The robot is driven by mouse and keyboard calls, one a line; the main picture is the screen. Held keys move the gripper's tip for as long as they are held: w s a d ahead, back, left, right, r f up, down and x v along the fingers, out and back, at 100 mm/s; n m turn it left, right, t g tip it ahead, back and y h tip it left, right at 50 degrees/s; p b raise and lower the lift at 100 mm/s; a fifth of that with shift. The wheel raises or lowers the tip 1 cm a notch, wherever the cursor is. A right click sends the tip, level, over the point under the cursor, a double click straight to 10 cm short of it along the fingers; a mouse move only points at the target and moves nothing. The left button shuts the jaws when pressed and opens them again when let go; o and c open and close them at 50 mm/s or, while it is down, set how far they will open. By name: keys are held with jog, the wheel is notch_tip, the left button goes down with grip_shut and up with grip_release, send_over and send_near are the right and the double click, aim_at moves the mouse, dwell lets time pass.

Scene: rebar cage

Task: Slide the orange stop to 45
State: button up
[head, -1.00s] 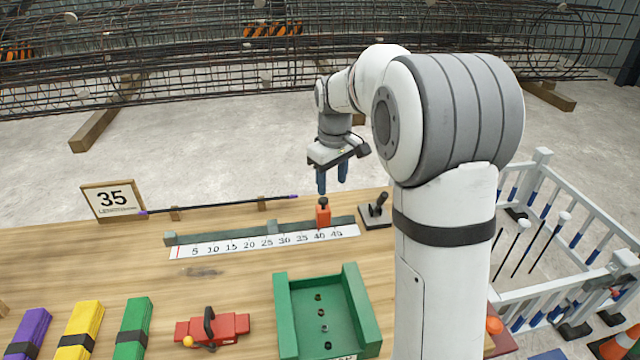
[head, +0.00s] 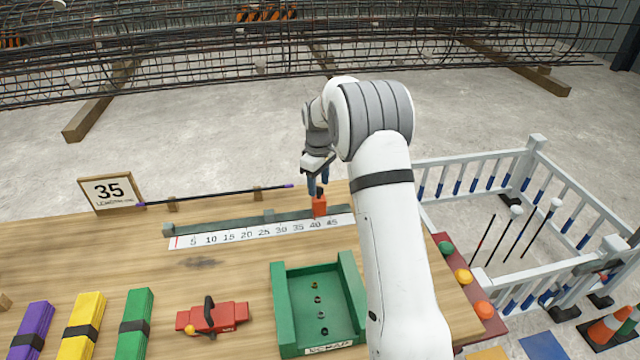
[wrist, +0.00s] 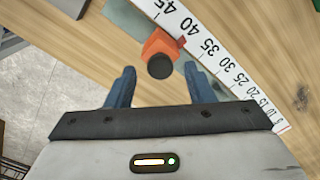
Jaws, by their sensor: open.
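The orange stop (head: 319,206) sits on the grey rail behind the white ruler (head: 262,233), close to the 40 mark. Its dark knob (wrist: 160,66) points up in the wrist view, with the orange body (wrist: 161,44) beyond it. The ruler (wrist: 215,52) shows 45 at its upper end in the wrist view. My gripper (head: 318,187) is open just above and behind the stop. In the wrist view its two blue fingers (wrist: 160,82) stand either side of the knob, with a clear gap on both sides.
A sign reading 35 (head: 110,192) stands at the back left, beside a black rod (head: 215,195) on wooden supports. A green tray (head: 318,302), a red tool (head: 211,318) and coloured bundles lie in front. Bare tabletop lies between the ruler and them.

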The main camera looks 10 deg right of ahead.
jog(key=shift+f, duration=0.6)
grip_shut()
jog(key=shift+d, duration=0.1)
